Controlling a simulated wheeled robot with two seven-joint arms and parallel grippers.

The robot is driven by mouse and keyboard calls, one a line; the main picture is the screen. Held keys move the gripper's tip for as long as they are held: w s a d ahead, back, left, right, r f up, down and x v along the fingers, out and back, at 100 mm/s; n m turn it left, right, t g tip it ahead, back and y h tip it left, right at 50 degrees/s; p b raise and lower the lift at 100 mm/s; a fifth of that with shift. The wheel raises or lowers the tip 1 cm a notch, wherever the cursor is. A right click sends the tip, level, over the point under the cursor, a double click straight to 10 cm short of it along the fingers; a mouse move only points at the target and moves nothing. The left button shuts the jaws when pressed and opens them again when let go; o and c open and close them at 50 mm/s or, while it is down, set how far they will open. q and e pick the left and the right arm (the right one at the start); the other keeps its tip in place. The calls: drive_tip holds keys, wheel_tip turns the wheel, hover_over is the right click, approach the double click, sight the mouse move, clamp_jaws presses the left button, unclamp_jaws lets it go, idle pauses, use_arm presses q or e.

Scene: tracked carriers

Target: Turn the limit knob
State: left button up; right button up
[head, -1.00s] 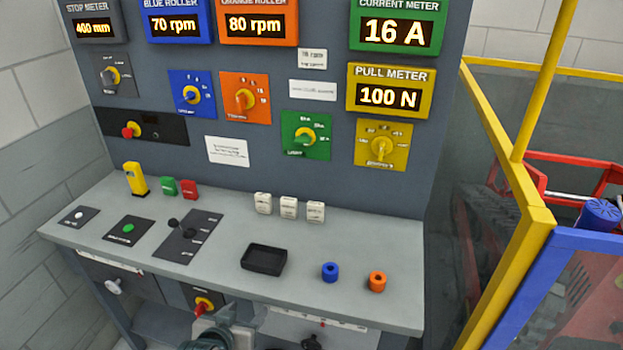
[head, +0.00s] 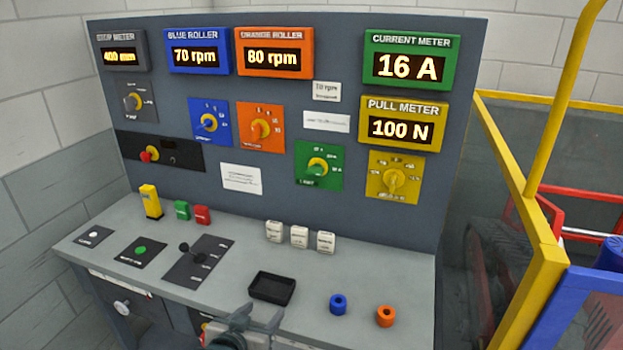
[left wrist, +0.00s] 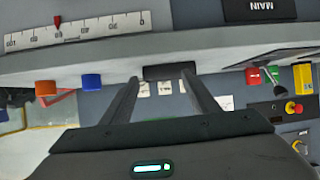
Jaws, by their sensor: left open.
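The limit knob appears to be the green one (head: 318,168) on a green plate below the current meter. Its small label is blurred, so I cannot be sure of the name. The current meter (head: 411,66) reads 16 A. My left gripper (head: 258,318) is at the bottom of the head view, in front of the desk edge, far from the knob and touching nothing visible. In the left wrist view my left gripper (left wrist: 160,78) has its two fingers apart and empty. The green knob is not discernible there. My right gripper is not in view.
Blue (head: 209,122), orange (head: 260,128) and yellow (head: 394,178) knobs sit near the green one. A yellow rail (head: 518,215) stands at right.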

sight(314, 173)
use_arm(q)
drive_tip(key=w+d+r+t+h, duration=0.1)
drive_tip(key=w+d+r+t, duration=0.1)
drive_tip(key=w+r, duration=0.4)
drive_tip(key=w+d+r+t+h, duration=0.1)
drive_tip(key=w+d+r+t, duration=0.2)
drive_tip(key=w+r, duration=0.4)
wheel_tip(314, 173, up, 8)
drive_tip(key=shift+d+f+m, duration=0.15)
drive_tip(key=shift+d+m, duration=0.25)
drive_tip(key=shift+d, duration=0.15)
drive_tip(key=shift+w, duration=0.1)
drive_tip(key=p+x, duration=0.3)
drive_tip(key=x, duration=1.2)
drive_tip(key=shift+w+d+p, duration=0.1)
drive_tip(key=shift+d+p, duration=0.15)
drive_tip(key=shift+p, duration=0.05)
drive_tip(key=shift+x, duration=0.95)
drive_tip(key=c, duration=1.1)
